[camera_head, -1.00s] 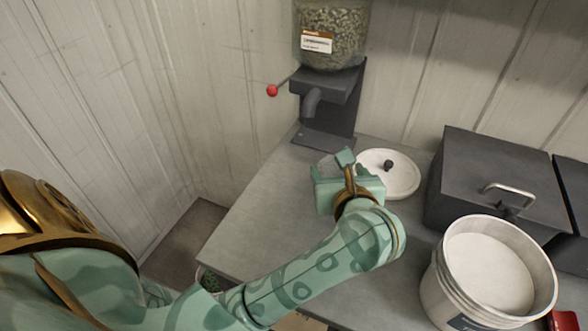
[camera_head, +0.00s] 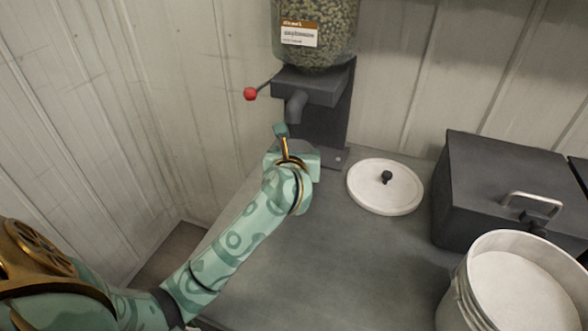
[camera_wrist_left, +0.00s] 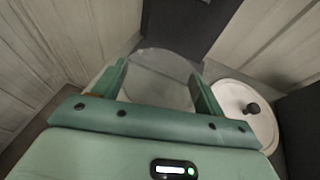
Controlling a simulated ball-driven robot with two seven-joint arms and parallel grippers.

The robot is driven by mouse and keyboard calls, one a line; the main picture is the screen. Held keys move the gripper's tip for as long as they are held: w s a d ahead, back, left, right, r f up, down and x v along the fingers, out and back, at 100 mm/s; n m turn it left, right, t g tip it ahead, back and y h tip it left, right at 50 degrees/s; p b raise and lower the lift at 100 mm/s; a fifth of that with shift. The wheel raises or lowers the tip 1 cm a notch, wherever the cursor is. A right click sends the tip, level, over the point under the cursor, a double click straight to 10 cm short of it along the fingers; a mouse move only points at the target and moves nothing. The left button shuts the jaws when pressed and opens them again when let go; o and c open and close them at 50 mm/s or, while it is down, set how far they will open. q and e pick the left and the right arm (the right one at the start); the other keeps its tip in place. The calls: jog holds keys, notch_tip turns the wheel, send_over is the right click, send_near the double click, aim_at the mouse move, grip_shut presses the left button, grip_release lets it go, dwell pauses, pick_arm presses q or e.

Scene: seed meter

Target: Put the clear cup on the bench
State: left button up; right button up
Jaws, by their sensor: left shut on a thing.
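The clear cup (camera_wrist_left: 158,82) shows in the left wrist view, between the two green fingers of my left gripper (camera_wrist_left: 160,90). The gripper is shut on it. In the head view my left gripper (camera_head: 283,143) is just in front of the seed meter, below its spout (camera_head: 296,106), and hides the cup. I cannot tell whether the cup touches the bench (camera_head: 300,260) or the meter's base. My right gripper is not in view.
The seed meter holds a clear hopper of seeds (camera_head: 325,30) and has a red-knobbed lever (camera_head: 250,94) on its left. A white lid (camera_head: 385,187) lies on the bench. A dark box (camera_head: 490,180) and a white bucket (camera_head: 465,290) stand right. The middle of the bench is clear.

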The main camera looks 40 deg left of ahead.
pick_arm(q)
jog(key=shift+a+f, duration=0.2)
jog(key=shift+f, duration=0.15)
jog(key=f, duration=0.1)
jog(key=f+b, duration=0.2)
jog(key=shift+a+f, duration=0.25)
jog(key=shift+f, duration=0.05)
jog(key=shift+w+r, duration=0.1)
jog(key=shift+r, duration=0.05)
jog(key=o, duration=1)
jog(key=shift+c, duration=0.2)
